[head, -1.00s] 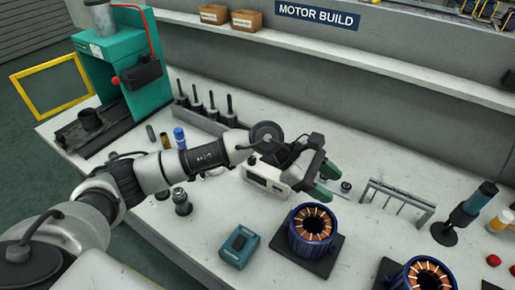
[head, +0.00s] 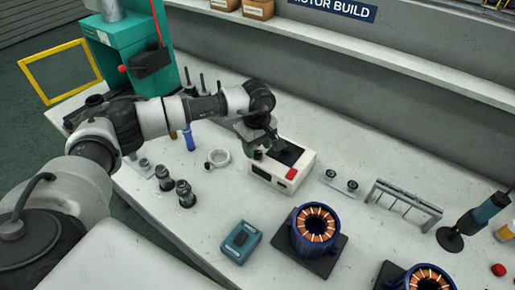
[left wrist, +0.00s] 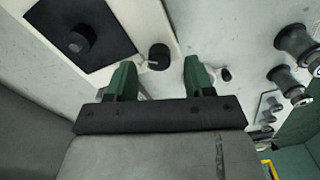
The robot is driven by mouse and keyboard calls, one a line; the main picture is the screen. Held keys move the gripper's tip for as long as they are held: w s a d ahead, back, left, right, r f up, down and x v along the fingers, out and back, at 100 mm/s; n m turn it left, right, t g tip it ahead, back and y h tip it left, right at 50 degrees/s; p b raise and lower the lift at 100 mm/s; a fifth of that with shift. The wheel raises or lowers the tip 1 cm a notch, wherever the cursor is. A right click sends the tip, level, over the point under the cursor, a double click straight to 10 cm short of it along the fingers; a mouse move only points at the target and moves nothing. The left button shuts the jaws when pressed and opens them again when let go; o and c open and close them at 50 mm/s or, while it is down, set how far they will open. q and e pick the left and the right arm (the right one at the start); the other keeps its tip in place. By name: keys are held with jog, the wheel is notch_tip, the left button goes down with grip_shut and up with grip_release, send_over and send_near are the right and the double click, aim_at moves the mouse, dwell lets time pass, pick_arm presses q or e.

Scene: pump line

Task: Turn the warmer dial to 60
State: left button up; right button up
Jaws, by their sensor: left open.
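The warmer (head: 307,160) is a white box on the bench with a dark top plate and a red patch on its front. In the left wrist view its white casing and black plate (left wrist: 103,18) fill the upper left. A black dial (left wrist: 159,56) with a pale pointer mark sits on the white casing there. My left gripper (left wrist: 160,76) is open, its two green fingers either side of the dial's line and apart from it in the picture. In the head view the left gripper (head: 254,145) is over the warmer's left end and hides part of it. The dial's number scale is not readable. My right gripper is not in view.
A white ring (head: 218,157) and dark metal parts (head: 185,194) stand left of the warmer. A teal box (head: 240,243) and a blue motor stator (head: 315,230) are in front. A small rack (head: 404,200) stands right.

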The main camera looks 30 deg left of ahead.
pick_arm(q)
jog(key=shift+f, duration=1.1)
jog(key=c, duration=0.9)
jog(key=shift+c, duration=0.2)
